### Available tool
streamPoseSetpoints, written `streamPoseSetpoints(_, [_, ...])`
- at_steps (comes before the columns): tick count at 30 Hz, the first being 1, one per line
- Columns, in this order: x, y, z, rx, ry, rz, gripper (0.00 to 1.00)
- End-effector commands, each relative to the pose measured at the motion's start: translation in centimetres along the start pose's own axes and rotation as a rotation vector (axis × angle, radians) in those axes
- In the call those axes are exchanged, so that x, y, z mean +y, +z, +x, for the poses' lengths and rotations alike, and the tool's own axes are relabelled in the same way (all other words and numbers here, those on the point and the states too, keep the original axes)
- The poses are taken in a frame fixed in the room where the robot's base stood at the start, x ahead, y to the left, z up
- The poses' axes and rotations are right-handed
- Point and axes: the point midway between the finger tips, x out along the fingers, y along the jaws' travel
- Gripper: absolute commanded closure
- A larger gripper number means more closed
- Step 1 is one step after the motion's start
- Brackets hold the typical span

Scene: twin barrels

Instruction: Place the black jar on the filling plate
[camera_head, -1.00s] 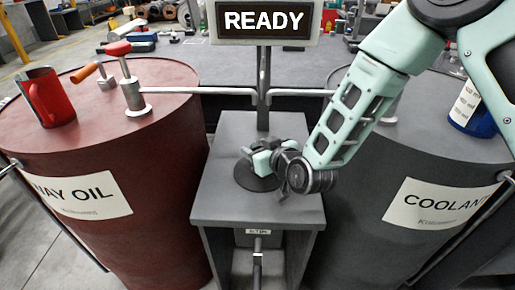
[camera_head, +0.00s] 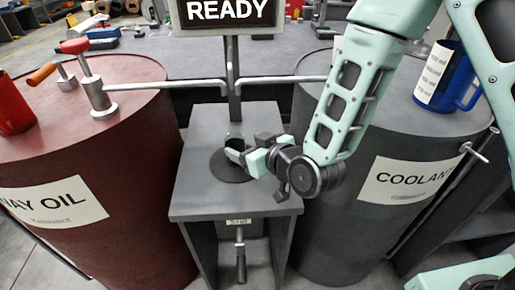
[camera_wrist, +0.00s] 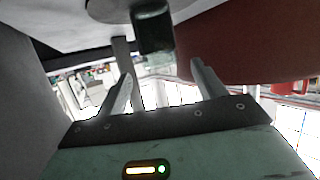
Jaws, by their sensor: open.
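The black jar (camera_head: 234,142) appears as a small dark shape at the filling plate (camera_head: 221,172), a dark round disc on the grey stand between the barrels. It is partly hidden by my gripper (camera_head: 240,155), which reaches in from the right, low over the stand top. In the wrist view, the jar (camera_wrist: 152,30) is just past the spread fingertips of my gripper (camera_wrist: 160,72), left of centre, with the disc (camera_wrist: 105,8) at the top edge. The fingers are open and the jar is apart from them. Whether its base rests fully on the plate is hard to tell.
The red WAY OIL barrel (camera_head: 120,190) stands left, with a red jug (camera_head: 12,108) and a valve on top. The grey COOLANT barrel (camera_head: 345,225) stands right, with a blue jug (camera_head: 445,80). The READY sign (camera_head: 230,14) and pipes are behind the plate.

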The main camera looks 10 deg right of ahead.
Motion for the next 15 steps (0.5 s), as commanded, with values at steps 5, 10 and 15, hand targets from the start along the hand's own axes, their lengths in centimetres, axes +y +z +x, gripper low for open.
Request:
streamPoseSetpoints(5, [0.0, 0.0, -3.0, 0.000, -0.001, 0.000, 0.31])
streamPoseSetpoints(10, [0.0, 0.0, -4.2, 0.000, 0.000, 0.000, 0.31])
streamPoseSetpoints(15, [-0.1, -0.1, -4.5, -0.006, -0.004, -0.001, 0.31])
